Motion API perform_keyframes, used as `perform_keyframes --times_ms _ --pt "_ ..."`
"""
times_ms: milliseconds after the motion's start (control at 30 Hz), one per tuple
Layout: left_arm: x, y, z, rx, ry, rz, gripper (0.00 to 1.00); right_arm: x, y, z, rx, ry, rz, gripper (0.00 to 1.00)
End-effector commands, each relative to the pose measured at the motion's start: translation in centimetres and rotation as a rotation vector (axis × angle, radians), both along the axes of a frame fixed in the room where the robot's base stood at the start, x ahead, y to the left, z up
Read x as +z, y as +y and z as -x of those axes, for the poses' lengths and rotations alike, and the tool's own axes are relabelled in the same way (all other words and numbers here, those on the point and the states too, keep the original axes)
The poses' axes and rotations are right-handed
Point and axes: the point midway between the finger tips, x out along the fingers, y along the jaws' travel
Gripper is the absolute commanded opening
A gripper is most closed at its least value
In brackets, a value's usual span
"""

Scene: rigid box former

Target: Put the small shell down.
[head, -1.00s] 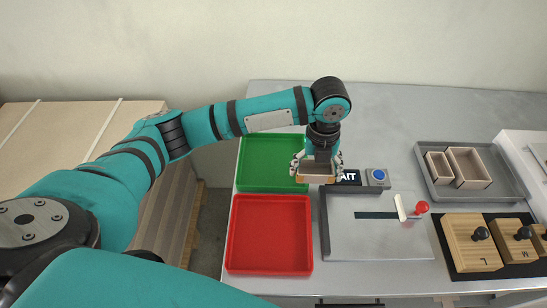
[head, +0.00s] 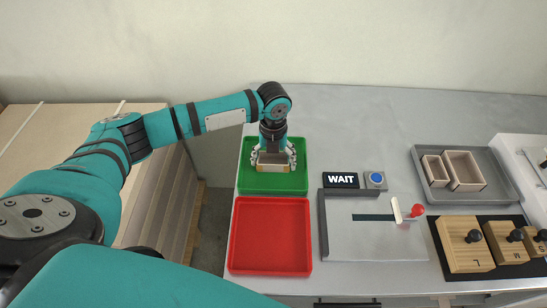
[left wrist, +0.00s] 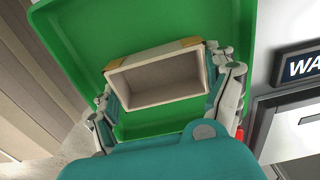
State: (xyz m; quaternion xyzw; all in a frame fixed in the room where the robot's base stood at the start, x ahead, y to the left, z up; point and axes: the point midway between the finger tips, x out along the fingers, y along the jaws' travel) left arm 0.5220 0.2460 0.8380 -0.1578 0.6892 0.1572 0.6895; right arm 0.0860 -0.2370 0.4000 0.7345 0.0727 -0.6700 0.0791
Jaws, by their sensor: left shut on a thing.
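The small shell (head: 272,168) is a pale open box with light wood-coloured strips on its rim. My left gripper (head: 273,158) is shut on it, with fingers on both sides, within the green tray's outline (head: 290,187) in the head view. In the left wrist view the shell (left wrist: 158,78) sits between the fingers with its open side facing the camera and the green tray behind it. I cannot tell whether its underside touches the tray floor. My right gripper is not in view.
An empty red tray (head: 270,235) lies in front of the green one. To the right are a WAIT sign (head: 341,180), a blue button (head: 376,178) and a fixture with a red-knobbed lever (head: 417,211). A grey tray (head: 487,203) holds two shells; knobbed wooden blocks (head: 463,247) stand before it.

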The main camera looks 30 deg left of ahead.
Motion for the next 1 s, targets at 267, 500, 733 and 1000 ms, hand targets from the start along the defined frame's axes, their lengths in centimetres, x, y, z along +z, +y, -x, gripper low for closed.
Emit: perform_keyframes --times_ms 267,500,733,1000 --pt "-0.2 0.0 0.0 0.0 0.0 0.0 0.64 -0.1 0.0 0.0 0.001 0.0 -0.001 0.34" --pt "-0.2 0.0 0.0 0.0 0.0 0.0 1.0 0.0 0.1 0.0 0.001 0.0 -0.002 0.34" --pt "0.1 0.0 -0.1 0.0 -0.001 0.0 1.0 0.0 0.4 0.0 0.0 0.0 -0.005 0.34" --pt "4.4 0.0 -0.2 0.0 -0.005 0.002 1.0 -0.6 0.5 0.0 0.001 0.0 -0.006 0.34"
